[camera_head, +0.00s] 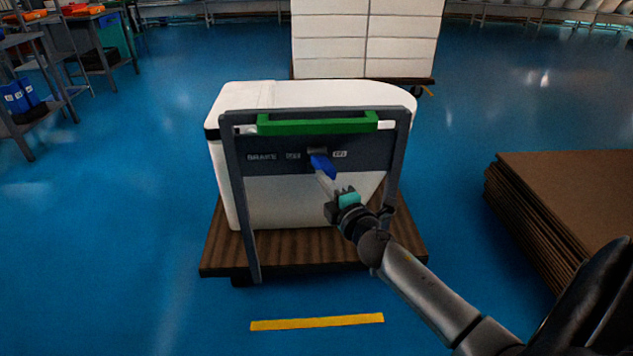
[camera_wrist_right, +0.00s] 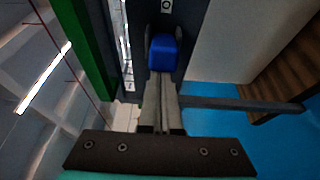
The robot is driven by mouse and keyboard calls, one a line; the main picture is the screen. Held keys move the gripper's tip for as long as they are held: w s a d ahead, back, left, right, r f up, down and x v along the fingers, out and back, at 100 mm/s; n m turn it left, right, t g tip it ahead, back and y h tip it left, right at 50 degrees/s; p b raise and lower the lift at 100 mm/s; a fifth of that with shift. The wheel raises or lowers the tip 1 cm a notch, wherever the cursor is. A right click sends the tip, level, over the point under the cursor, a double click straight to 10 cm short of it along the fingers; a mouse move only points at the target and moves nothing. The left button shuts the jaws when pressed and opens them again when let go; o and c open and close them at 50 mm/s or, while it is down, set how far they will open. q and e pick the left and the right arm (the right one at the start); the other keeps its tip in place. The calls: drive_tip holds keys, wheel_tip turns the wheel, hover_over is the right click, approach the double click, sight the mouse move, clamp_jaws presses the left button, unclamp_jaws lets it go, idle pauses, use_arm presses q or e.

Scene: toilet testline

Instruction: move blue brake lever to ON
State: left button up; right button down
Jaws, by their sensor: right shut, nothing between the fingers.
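The blue brake lever (camera_head: 322,165) sticks out from the dark panel (camera_head: 268,153) of the cart frame, between two white labels. It also shows in the right wrist view (camera_wrist_right: 163,54), straight ahead of the fingers. My right gripper (camera_head: 328,184) is shut and empty, its fingertips close to the lever's lower end. In the right wrist view the closed fingers (camera_wrist_right: 161,82) appear to meet the lever's near end; I cannot tell whether they touch. The label words are too small to read surely. My left gripper is not in view.
A green handle bar (camera_head: 318,123) runs along the frame above the lever. A white toilet (camera_head: 300,95) stands on the cart's wooden base (camera_head: 310,252). Stacked brown sheets (camera_head: 575,200) lie at right. White boxes (camera_head: 366,40) stand behind.

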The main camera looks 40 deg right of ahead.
sight(333, 175)
drive_tip(key=n+y, duration=0.1)
drive_tip(key=d+n+y, duration=0.1)
drive_tip(key=y, duration=0.1)
drive_tip(key=d+n+y, duration=0.1)
drive_tip(key=shift+s+y, duration=0.3)
drive_tip(key=shift+s, duration=0.1)
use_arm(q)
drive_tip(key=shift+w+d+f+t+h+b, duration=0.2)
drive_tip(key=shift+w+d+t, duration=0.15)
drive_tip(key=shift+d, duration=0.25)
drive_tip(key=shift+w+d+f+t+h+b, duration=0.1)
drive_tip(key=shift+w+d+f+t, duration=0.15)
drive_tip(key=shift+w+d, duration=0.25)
use_arm(e)
drive_tip(key=shift+d, duration=0.35)
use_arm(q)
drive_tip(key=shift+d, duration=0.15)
use_arm(e)
drive_tip(key=shift+d, duration=0.15)
